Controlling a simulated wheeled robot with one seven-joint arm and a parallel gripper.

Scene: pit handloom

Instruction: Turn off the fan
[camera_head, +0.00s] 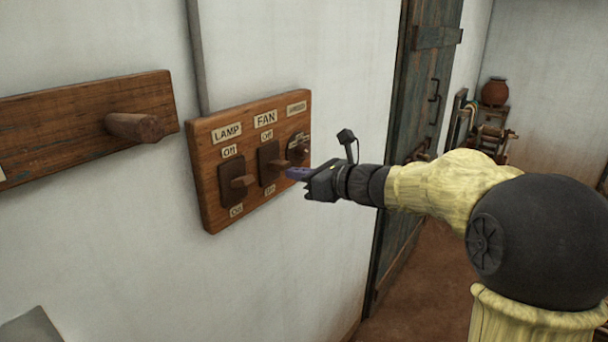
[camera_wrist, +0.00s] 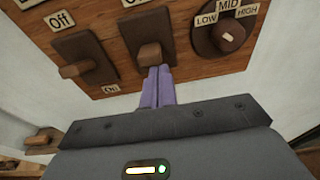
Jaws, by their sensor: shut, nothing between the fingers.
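The fan switch (camera_head: 268,153) is a dark plate with a wooden lever (camera_head: 275,164) under the FAN label (camera_head: 265,118), with Off above and On below. In the wrist view the lever (camera_wrist: 150,54) sticks out near the lower part of its plate; I cannot tell its setting for sure. My gripper (camera_head: 297,173) is just right of and below the lever in the head view. Its purple fingers (camera_wrist: 157,86) are together and empty, with tips right under the lever. I cannot tell whether they touch it.
The lamp switch (camera_head: 232,183) is left of the fan switch on the same wooden board (camera_head: 208,200). A speed knob (camera_wrist: 230,38) marked LOW, MID and HIGH is on its right. A peg rail (camera_head: 60,120) is on the wall at left, a door (camera_head: 420,90) at right.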

